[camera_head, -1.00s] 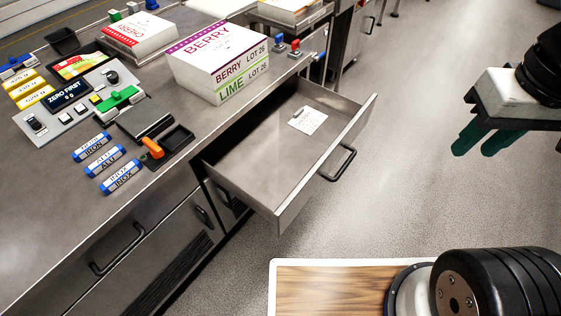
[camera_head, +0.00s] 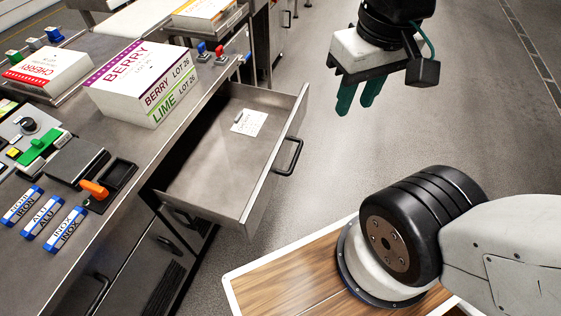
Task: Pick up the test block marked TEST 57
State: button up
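No block that reads TEST 57 is legible in this view. Three white bars with blue ends lie at the counter's left; their labels read IRON (camera_head: 22,205), ALU (camera_head: 43,219) and INOX (camera_head: 66,230). My gripper (camera_head: 356,104) hangs at the upper right over the floor, to the right of the open drawer. Its two green fingers point down, with a gap between them and nothing held.
The open drawer (camera_head: 215,190) juts from the counter and holds a paper card (camera_head: 248,122). Berry and lime boxes (camera_head: 150,85) stand on the counter, with a cherry box (camera_head: 48,72) to their left. An orange-handled part (camera_head: 94,189) sits near the counter edge.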

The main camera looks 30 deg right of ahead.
aim_at(36, 166)
jog(key=k, duration=1.3)
jog(key=u, duration=0.6)
jog(key=i, duration=0.7)
jog(key=u, duration=0.5)
jog(key=i, duration=0.9)
jog(key=z, duration=0.2)
